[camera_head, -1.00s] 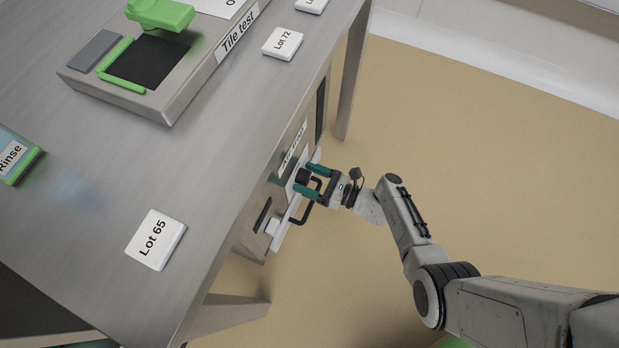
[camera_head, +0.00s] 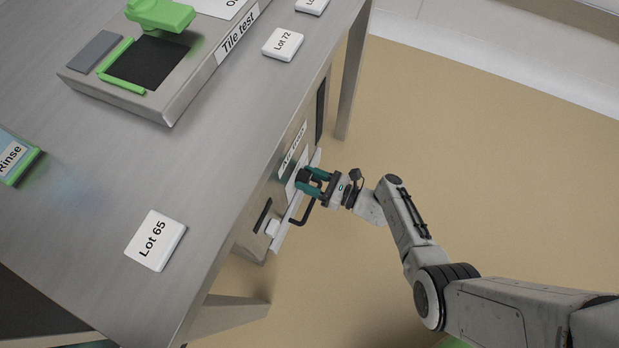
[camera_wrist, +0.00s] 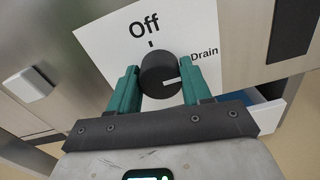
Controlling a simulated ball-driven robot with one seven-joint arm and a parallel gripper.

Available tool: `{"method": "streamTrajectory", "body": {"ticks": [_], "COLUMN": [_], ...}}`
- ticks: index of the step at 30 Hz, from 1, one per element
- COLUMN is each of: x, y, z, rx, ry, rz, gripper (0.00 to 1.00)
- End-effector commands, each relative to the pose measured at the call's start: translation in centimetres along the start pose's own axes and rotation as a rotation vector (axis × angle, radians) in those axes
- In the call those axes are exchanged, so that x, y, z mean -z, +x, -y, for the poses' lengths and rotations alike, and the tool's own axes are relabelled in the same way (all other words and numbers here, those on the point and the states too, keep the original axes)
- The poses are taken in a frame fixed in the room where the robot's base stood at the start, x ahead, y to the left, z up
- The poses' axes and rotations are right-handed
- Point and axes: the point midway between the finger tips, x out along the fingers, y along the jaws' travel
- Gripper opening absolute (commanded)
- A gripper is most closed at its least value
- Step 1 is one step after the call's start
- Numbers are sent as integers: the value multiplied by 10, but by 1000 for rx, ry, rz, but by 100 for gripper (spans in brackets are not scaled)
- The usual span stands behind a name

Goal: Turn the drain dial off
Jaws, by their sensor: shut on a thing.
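The drain dial (camera_wrist: 158,72) is a round black knob on a white plate (camera_wrist: 105,45) labelled "Off" above it and "Drain" to its right. Its white pointer mark points right, towards "Drain", not at the tick under "Off". My gripper (camera_wrist: 160,70) has one teal finger on each side of the dial and is shut on it. In the head view my gripper (camera_head: 311,181) is at the front face of the bench, and the dial (camera_head: 303,176) is partly hidden by the fingers.
A black bar handle (camera_head: 303,216) sticks out just below my gripper, and a white block (camera_head: 272,228) is left of it. The floor right of the bench is clear apart from my arm.

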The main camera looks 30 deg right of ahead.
Motion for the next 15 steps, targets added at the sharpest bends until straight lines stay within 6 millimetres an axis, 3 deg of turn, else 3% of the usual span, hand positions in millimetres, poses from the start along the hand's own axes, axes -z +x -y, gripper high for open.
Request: {"method": "streamTrajectory", "body": {"ticks": [8,15], "x": [2,3], "y": [-1,-1], "z": [-1,-1], "rx": [1,-1], "ry": [-108,-307], "rz": [1,4], "gripper": [18,18]}}
